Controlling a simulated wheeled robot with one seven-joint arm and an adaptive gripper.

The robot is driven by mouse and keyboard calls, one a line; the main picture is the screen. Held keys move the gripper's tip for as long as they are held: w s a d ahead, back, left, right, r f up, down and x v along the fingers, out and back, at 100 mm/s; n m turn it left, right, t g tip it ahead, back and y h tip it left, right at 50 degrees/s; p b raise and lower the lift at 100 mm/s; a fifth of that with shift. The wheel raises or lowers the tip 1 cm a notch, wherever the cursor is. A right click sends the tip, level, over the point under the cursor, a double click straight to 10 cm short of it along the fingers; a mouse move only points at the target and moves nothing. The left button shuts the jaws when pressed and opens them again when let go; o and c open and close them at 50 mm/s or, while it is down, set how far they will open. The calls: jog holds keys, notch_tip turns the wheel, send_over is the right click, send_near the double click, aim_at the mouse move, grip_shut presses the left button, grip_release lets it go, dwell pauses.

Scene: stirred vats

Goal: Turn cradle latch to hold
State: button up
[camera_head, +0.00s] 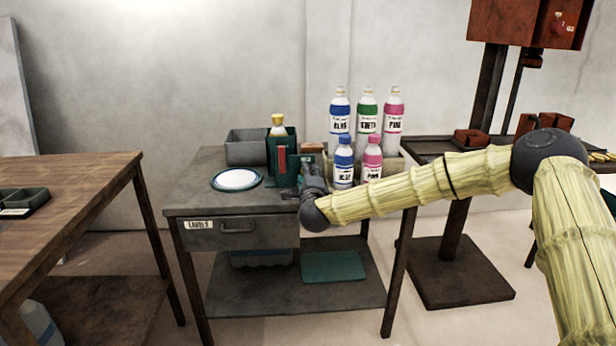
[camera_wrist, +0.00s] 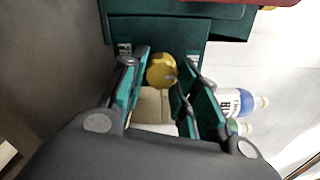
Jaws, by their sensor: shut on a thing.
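The green cradle (camera_head: 281,172) with a red strip on its front stands on the grey table, holding a bottle with a yellow cap (camera_head: 278,120). In the wrist view, the green plate (camera_wrist: 160,30) carries a label starting "FR" at left and a partly hidden label at right. A round yellow part with a beige piece below, seemingly the cradle latch (camera_wrist: 162,72), lies between the fingers. My gripper (camera_head: 313,172) is at the cradle's right side; in the wrist view (camera_wrist: 163,88) its fingers are on either side of the latch. The exact contact is hidden.
Several capped bottles (camera_head: 367,125) stand close to the right of my gripper. A grey bin (camera_head: 245,148) and a white round plate (camera_head: 236,180) are at the left of the table. A wooden table (camera_head: 80,190) is farther left, and a red-topped stand (camera_head: 490,100) is at right.

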jog(key=shift+f, duration=0.1)
jog(key=o, duration=1)
jog(key=shift+d, duration=0.1)
jog(key=s, duration=1.2)
